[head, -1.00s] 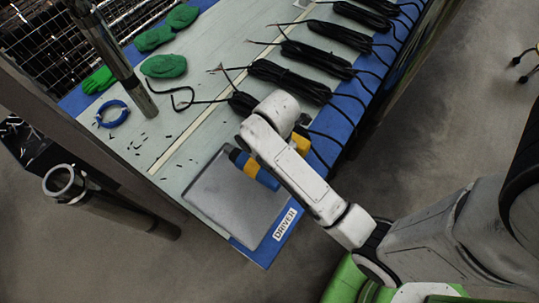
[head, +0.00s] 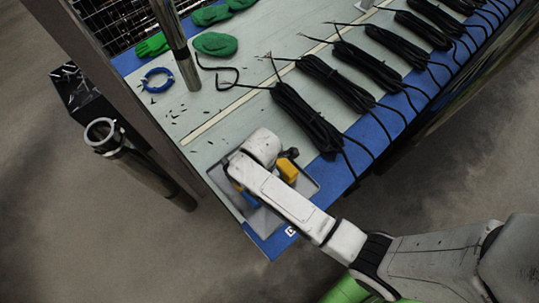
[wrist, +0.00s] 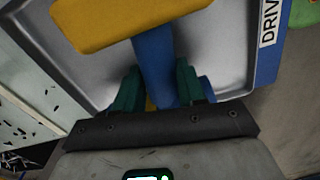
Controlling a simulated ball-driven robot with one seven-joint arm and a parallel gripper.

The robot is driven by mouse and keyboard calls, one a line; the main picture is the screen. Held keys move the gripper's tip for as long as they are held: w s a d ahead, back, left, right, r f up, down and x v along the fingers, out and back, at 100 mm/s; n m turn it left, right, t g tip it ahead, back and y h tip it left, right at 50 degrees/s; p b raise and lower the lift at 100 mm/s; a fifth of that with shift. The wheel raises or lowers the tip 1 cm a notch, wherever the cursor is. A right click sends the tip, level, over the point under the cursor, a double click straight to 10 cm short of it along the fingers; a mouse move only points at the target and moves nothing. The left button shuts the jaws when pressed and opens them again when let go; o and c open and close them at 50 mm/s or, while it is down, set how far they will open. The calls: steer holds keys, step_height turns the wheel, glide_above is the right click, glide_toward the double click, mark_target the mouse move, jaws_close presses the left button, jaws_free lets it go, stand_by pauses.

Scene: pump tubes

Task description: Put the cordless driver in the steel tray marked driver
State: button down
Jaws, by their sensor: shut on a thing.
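The cordless driver is blue and yellow. Its yellow end (head: 287,170) shows beside my arm in the head view. In the wrist view its yellow block (wrist: 130,22) and blue handle (wrist: 153,58) show large. My gripper (wrist: 157,82) has its green fingers on both sides of the blue handle and is shut on it. The steel tray (wrist: 222,42) lies below the driver; its rim (head: 312,187) shows in the head view. The DRIVER label (wrist: 268,22) is on its right. I cannot tell if the driver touches the tray floor. My arm hides much of both.
Bundled black cables (head: 307,118) lie along the bench behind the tray, the nearest close to my arm. Green gloves (head: 215,43), a blue ring (head: 158,79) and a metal post (head: 178,45) are at the far left. The bench's blue edge (head: 268,244) is close in front.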

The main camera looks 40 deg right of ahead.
steer(key=shift+w+a+f, duration=0.15)
steer(key=shift+f, duration=1.45)
steer(key=c, duration=0.7)
jaws_free()
steer(key=shift+f, duration=0.15)
steer(key=shift+o, duration=0.2)
step_height(320, 180, up, 12)
steer(key=shift+r+p, duration=0.1)
steer(key=shift+p, duration=0.25)
steer(key=s+d+r+m, duration=0.2)
steer(key=s+d+m, duration=0.2)
steer(key=s+m, duration=0.3)
steer(key=s+d+r+m+t, duration=0.1)
steer(key=s+d+m, duration=0.3)
steer(key=s+m, duration=0.4)
steer(key=shift+d+r+m, duration=0.2)
steer(key=shift+r+m, duration=0.4)
steer(key=shift+m, duration=0.2)
steer(key=shift+s, duration=0.1)
